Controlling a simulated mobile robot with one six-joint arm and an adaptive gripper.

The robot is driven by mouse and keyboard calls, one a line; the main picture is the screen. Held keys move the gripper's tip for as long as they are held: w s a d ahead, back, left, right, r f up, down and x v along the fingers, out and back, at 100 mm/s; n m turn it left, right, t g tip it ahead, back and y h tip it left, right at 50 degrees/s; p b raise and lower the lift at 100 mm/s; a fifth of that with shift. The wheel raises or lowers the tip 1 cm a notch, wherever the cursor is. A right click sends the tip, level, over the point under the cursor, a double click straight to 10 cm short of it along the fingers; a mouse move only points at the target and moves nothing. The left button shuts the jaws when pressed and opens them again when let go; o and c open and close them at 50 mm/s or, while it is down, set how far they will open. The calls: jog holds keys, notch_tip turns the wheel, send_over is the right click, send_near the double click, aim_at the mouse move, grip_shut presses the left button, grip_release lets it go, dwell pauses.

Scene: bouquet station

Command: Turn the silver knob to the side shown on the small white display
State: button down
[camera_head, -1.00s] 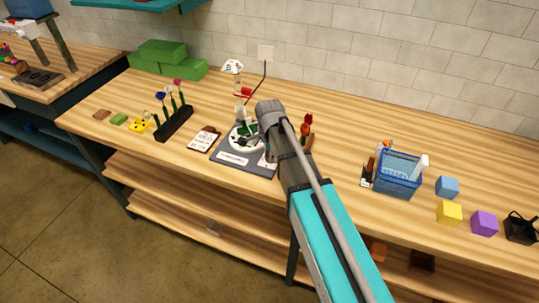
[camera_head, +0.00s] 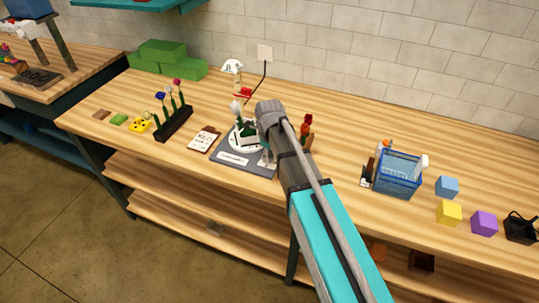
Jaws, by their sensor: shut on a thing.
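The grey base (camera_head: 229,164) of the device stands on the bench, with white labels on its front and a white round plate (camera_head: 233,143) on top. A dark green and white piece (camera_head: 246,130) sits on the plate. My gripper (camera_head: 266,131) is at the right side of the plate, largely hidden by my wrist. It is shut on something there. The silver knob is not clearly visible behind my arm, so its angle cannot be read.
A black rack of flowers (camera_head: 174,123) and a clipboard card (camera_head: 204,138) stand left of the device. Red flowers (camera_head: 307,124) are close right of my wrist. A blue basket (camera_head: 397,176) and coloured cubes (camera_head: 449,212) are farther right. Green blocks (camera_head: 168,60) lie at the back left.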

jog(key=shift+s+m, duration=0.1)
jog(key=shift+m, duration=1)
jog(key=shift+c, duration=1.5)
grip_release()
jog(key=shift+n, duration=0.4)
